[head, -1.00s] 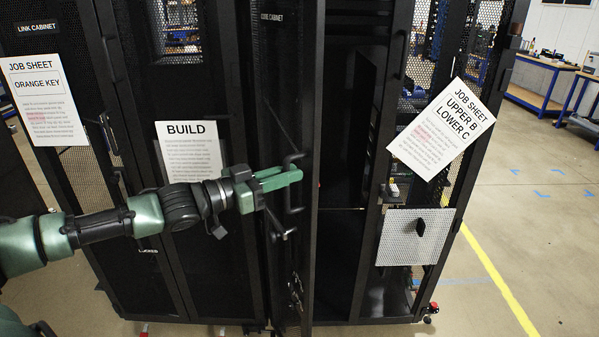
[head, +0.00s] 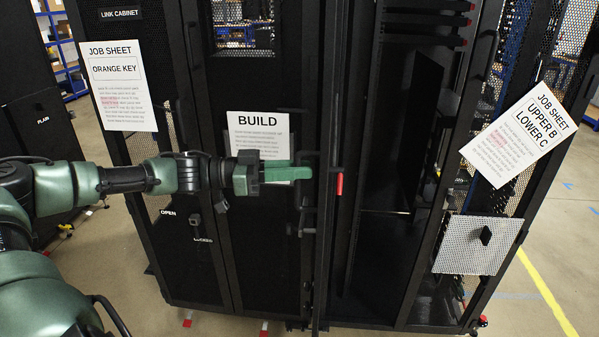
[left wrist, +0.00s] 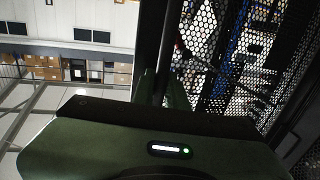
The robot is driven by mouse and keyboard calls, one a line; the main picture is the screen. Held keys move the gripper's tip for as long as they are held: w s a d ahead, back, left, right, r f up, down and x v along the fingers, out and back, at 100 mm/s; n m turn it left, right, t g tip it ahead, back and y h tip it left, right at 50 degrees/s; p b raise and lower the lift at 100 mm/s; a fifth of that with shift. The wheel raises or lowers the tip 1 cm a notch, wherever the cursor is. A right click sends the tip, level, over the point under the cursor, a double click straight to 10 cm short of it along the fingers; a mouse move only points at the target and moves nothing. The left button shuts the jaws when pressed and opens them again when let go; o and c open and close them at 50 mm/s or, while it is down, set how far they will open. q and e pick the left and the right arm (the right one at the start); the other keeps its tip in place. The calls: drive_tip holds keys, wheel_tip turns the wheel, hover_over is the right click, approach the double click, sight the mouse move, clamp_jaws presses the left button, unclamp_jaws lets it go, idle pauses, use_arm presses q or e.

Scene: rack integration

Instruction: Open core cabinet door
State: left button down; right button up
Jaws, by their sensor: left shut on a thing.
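The core cabinet (head: 395,130) is black and stands at centre right, with its dark inside showing. Its door (head: 325,100) stands open and is seen nearly edge-on. The black door handle (head: 308,215) is on the door's left side, and a small red part (head: 340,184) shows by the door's edge. My left gripper (head: 302,173) comes in from the left, its green fingers shut on the handle. In the left wrist view the green fingers (left wrist: 165,88) are partly hidden by the gripper body. My right gripper is not in view.
The link cabinet (head: 150,190) stands closed at left with a job sheet (head: 120,85). A BUILD sheet (head: 259,135) hangs behind my gripper. A tilted job sheet (head: 519,134) and a light perforated panel (head: 478,246) are on the right. Floor is clear at lower right.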

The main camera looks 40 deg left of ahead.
use_arm(q)
drive_tip(key=shift+a, duration=0.1)
drive_tip(key=shift+r, duration=0.1)
drive_tip(key=c, duration=1.4)
unclamp_jaws()
drive_tip(key=shift+c, duration=0.2)
drive_tip(key=b+v, duration=0.1)
drive_tip(key=v, duration=0.6)
drive_tip(key=shift+s+a, duration=0.25)
